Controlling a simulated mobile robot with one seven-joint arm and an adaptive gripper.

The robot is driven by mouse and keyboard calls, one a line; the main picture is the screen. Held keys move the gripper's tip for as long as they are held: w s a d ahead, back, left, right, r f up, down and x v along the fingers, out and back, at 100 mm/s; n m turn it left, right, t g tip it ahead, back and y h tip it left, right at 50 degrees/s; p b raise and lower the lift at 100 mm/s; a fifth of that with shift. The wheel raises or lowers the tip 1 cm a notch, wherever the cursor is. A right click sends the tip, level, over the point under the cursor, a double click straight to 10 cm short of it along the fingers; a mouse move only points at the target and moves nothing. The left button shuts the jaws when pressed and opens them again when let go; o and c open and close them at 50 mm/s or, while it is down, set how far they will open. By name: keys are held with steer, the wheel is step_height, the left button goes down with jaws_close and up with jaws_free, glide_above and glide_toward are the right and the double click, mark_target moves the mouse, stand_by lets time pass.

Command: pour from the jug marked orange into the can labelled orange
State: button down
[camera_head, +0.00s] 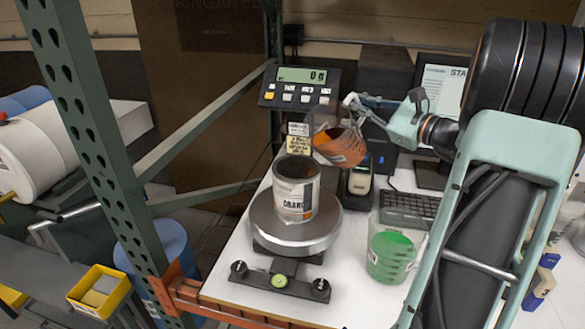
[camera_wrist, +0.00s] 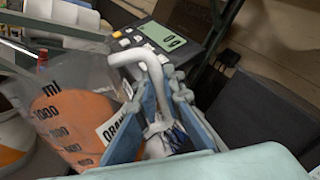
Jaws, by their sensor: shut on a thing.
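A clear jug (camera_head: 340,146) with orange contents hangs in the air, tilted, above and to the right of the can. In the wrist view the jug (camera_wrist: 72,122) shows volume marks and a white label beginning "ORAN". My gripper (camera_head: 364,104) is shut on the jug's pale handle, which sits between the blue fingers (camera_wrist: 160,125) in the wrist view. The can (camera_head: 295,195) stands open and upright on the round scale pan (camera_head: 296,236). Its white label has dark letters too small to read surely. No stream shows between jug and can.
The scale display (camera_head: 300,76) behind the can reads 0. A second jug with green contents (camera_head: 390,250) stands right of the scale. A keyboard (camera_head: 412,211) and monitor (camera_head: 440,85) are behind it. A green rack post (camera_head: 95,130) rises at left.

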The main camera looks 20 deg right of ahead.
steer(key=shift+d+r, duration=0.15)
steer(key=shift+d, duration=0.1)
steer(key=shift+s+a+r+n, duration=0.15)
steer(key=shift+a, duration=0.25)
steer(key=shift+s+a+r+n, duration=0.1)
steer(key=shift+a+n, duration=0.05)
steer(key=shift+a, duration=0.2)
steer(key=shift+w+d+f, duration=0.15)
steer(key=shift+w+d, duration=0.05)
steer(key=shift+d, duration=0.15)
steer(key=shift+s+a+r, duration=0.2)
steer(key=shift+a, duration=0.25)
steer(key=shift+w+d, duration=0.1)
steer(key=shift+d, duration=0.15)
steer(key=shift+a+r+n+b, duration=0.1)
steer(key=shift+a+n+b, duration=0.2)
steer(key=shift+n+b, duration=0.1)
steer(key=shift+d, duration=0.1)
